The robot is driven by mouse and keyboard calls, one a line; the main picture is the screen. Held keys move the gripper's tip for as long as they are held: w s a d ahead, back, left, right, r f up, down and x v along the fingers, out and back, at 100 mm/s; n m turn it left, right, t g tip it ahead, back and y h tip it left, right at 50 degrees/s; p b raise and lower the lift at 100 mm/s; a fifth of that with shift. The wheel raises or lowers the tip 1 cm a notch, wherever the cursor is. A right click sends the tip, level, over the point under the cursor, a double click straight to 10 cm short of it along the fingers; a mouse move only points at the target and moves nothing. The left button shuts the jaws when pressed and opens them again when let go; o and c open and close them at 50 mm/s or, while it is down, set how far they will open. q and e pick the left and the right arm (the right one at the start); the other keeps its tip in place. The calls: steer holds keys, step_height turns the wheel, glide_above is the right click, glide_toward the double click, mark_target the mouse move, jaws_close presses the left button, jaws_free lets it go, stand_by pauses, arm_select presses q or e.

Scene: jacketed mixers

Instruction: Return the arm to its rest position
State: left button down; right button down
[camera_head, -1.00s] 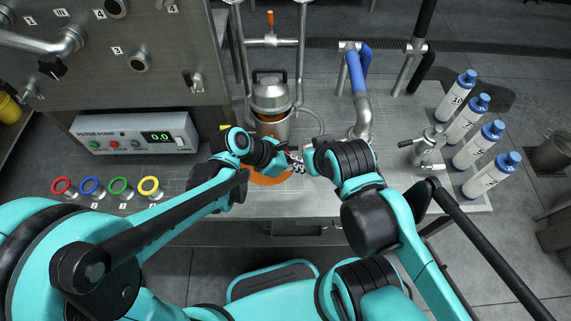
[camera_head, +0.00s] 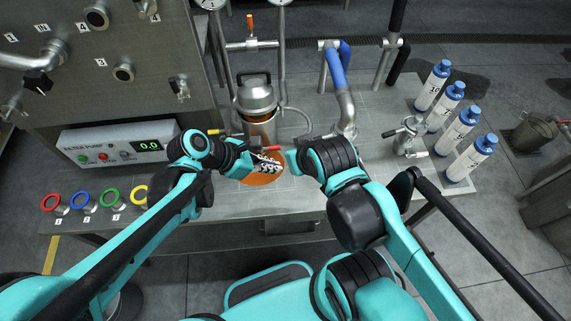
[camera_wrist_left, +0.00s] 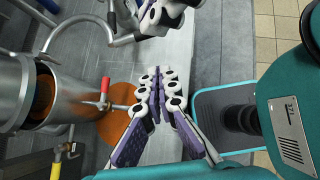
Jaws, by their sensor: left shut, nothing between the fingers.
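My left arm comes in from the left over the steel bench in the head view. Its gripper (camera_head: 268,163) is shut and empty, above an orange round patch on the bench top. In the left wrist view the same gripper (camera_wrist_left: 158,92) has its purple-padded fingers together with nothing between them. My right arm reaches in from the right, its bent wrist beside the left gripper. Part of my right gripper (camera_wrist_left: 165,15) shows at the top edge of the left wrist view; its fingertips are cut off, and in the head view it is mostly hidden.
A steel jacketed vessel (camera_head: 257,97) stands just behind the left gripper, with a red-handled valve (camera_wrist_left: 104,92). A pump box (camera_head: 120,145) and coloured rings are at left.

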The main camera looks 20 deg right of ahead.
arm_select(q)
steer(key=p+v, duration=0.1)
steer(key=v, duration=0.3)
steer(key=shift+a+r, duration=0.15)
steer(key=shift+r, duration=0.2)
steer(key=a+f+m+t+y+b, duration=0.2)
steer(key=a+m+t+y+b, duration=0.1)
steer(key=a+m, duration=0.6)
steer(key=s+a+f+m+t+y+b, duration=0.1)
steer(key=a+m+t+y+b, duration=0.3)
steer(key=a+m, duration=0.5)
steer(key=a+f+y, duration=0.1)
steer(key=a, duration=0.8)
steer(key=shift+s+f+y, duration=0.3)
steer(key=shift+f, duration=0.1)
